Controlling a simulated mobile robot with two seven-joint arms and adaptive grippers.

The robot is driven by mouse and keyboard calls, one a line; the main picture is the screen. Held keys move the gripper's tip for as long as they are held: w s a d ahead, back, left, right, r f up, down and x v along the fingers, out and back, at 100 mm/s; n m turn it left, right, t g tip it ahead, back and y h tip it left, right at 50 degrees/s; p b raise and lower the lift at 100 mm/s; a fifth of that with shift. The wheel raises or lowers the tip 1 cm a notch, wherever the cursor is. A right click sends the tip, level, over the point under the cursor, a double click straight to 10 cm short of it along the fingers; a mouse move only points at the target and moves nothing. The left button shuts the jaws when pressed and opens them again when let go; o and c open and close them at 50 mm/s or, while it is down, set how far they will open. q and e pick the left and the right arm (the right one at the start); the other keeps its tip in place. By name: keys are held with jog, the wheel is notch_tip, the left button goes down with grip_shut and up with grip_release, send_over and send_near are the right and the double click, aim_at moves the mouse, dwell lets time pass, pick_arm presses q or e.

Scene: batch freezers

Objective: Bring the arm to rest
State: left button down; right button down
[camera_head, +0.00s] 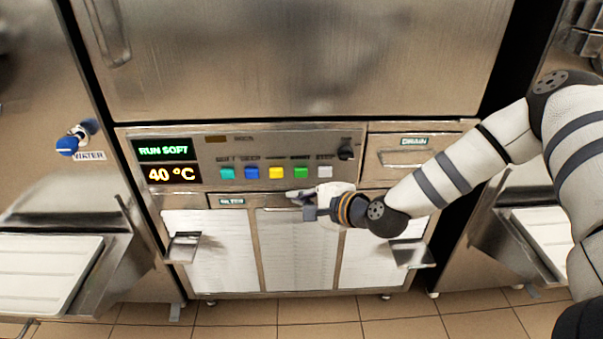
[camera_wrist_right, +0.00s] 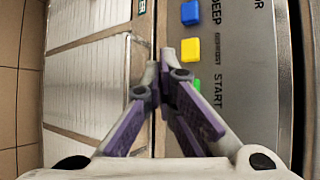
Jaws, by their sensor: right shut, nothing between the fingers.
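My right arm (camera_head: 455,170) comes in from the right in the head view, bent at the elbow. My right gripper (camera_head: 300,200) is shut and empty, in front of the freezer just below the button row on the control panel (camera_head: 250,150). In the right wrist view the gripper's fingertips (camera_wrist_right: 160,75) are together beside the panel's lower edge, near the yellow button (camera_wrist_right: 190,48) and the partly hidden green button (camera_wrist_right: 197,85). I cannot tell whether the fingertips touch the front. My left gripper is not in view.
The display (camera_head: 166,162) reads RUN SOFT and 40 °C. A black knob (camera_head: 345,150) sits at the panel's right, beside the drain drawer (camera_head: 400,158). Vented white panels (camera_head: 295,250) are below. A blue-handled water tap (camera_head: 68,145) and a tray (camera_head: 45,270) stand at left.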

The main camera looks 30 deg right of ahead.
dwell(0.6)
jog(key=s+a+f+n+g+y+p, duration=0.1)
jog(key=s+a+f+n+g, duration=0.5)
jog(key=s, duration=0.6)
jog(key=s+a+f+n+g, duration=0.3)
jog(key=s+a+f+n, duration=0.2)
jog(key=s+a+f, duration=0.5)
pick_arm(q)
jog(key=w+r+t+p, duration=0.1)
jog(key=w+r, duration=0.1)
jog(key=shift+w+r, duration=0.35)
pick_arm(e)
jog(key=s+d+n+g+h, duration=0.1)
jog(key=s+d+n+g, duration=0.2)
jog(key=s, duration=0.8)
jog(key=s+d+n+g+h, duration=0.1)
jog(key=s+d+n+g, duration=0.2)
jog(key=s, duration=0.8)
jog(key=d+r+n, duration=0.1)
jog(key=n, duration=0.1)
jog(key=shift+d+n+h, duration=0.3)
jog(key=shift+d+h, duration=0.1)
dwell(1.9)
